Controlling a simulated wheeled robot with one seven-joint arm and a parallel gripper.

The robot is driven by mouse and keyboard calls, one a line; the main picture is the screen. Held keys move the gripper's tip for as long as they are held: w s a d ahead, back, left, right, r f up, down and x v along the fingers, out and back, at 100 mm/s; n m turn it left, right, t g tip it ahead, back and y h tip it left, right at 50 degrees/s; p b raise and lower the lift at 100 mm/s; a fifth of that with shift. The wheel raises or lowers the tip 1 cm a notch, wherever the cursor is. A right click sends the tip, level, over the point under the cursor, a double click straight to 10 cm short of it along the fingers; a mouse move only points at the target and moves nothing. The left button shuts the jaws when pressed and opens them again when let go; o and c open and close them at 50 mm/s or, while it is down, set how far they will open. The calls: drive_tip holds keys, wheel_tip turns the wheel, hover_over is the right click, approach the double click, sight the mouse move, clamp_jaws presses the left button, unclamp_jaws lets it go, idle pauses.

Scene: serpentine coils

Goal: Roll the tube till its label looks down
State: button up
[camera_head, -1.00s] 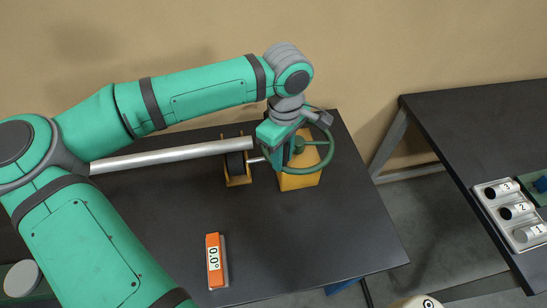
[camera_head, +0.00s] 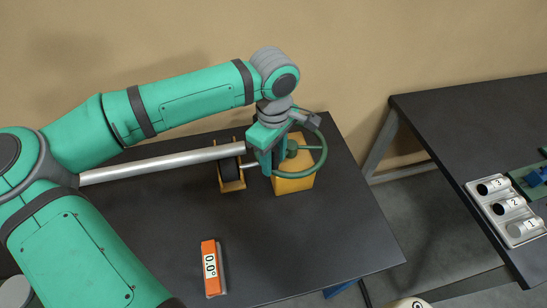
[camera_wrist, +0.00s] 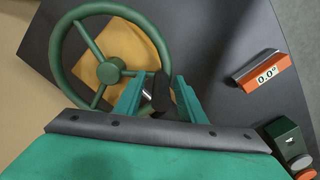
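The long silver tube (camera_head: 165,161) lies across the table, its right end at a yellow stand with a dark roller (camera_head: 230,172). No label shows on its visible side. A green handwheel (camera_head: 323,152) stands at a yellow box (camera_head: 293,184) right of the tube; the wheel also shows in the wrist view (camera_wrist: 62,50). My gripper (camera_head: 272,170) is at the wheel's left side. In the wrist view its fingers (camera_wrist: 157,92) are apart, with a dark handle (camera_wrist: 162,92) between them and gaps at both sides. Contact at the fingertips cannot be told.
An orange readout (camera_head: 211,268) showing 0.0° stands on the table's front part; it also shows in the wrist view (camera_wrist: 266,74). A second dark table (camera_head: 440,105) at right bears a tray (camera_head: 483,207) with numbered cylinders. The front right of the near table is clear.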

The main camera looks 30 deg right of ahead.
drive_tip(key=shift+r, duration=0.1)
wheel_tip(320, 180, up, 11)
drive_tip(key=shift+f, duration=0.15)
idle(0.3)
drive_tip(key=shift+w, duration=0.1)
idle(0.4)
